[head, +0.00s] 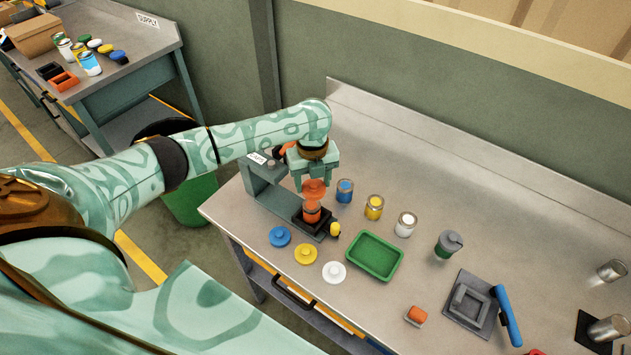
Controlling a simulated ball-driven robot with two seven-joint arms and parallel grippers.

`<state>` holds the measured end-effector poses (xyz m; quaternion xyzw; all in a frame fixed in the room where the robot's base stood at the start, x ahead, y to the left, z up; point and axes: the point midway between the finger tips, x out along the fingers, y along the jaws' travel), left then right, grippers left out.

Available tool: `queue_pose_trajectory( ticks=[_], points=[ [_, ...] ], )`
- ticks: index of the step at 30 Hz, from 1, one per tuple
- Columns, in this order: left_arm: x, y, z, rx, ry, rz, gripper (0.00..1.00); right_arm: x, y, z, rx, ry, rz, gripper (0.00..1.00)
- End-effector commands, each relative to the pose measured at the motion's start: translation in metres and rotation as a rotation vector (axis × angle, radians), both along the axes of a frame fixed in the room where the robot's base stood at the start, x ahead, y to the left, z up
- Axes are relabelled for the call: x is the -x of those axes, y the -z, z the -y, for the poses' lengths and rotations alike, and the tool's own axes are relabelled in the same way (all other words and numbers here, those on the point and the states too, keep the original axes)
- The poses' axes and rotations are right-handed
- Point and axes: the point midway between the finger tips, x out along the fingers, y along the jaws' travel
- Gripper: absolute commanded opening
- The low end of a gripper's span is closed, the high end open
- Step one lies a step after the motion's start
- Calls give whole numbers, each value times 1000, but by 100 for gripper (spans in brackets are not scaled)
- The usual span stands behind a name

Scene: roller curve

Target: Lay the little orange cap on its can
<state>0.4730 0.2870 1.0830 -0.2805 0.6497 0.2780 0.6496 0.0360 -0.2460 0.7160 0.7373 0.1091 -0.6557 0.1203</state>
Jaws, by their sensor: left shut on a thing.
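The little orange cap (314,187) is between the fingers of my left gripper (314,180), which points down and is shut on it. An orange can (312,211) stands upright directly below, on the dark base of a grey stand. The cap is over the can's top. I cannot tell whether the two touch or a small gap is left. My right gripper is not in view.
The grey stand (262,185) rises close to the left of the gripper. Blue (345,190), yellow (375,206) and white (406,224) cans stand to the right. Three loose caps (305,254) lie in front, beside a green tray (374,257).

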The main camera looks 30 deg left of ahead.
Motion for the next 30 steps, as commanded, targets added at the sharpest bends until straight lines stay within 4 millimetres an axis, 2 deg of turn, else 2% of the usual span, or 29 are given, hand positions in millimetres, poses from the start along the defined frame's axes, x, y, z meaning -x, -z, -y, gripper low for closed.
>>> queue_pose_trajectory(
  ticks=[6, 11, 17, 26, 30],
  points=[
    [0, 3, -6, 1, 118, 1, 33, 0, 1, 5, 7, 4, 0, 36],
    [0, 8, -6, 1, 133, 1, 33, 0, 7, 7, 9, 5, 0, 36],
    [0, 22, -6, 0, 133, 2, 33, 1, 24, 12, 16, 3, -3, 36],
    [0, 49, -6, 0, 132, 2, 33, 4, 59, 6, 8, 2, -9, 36],
    [0, 56, -6, 0, 131, 0, 33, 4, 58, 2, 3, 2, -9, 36]
  ],
)
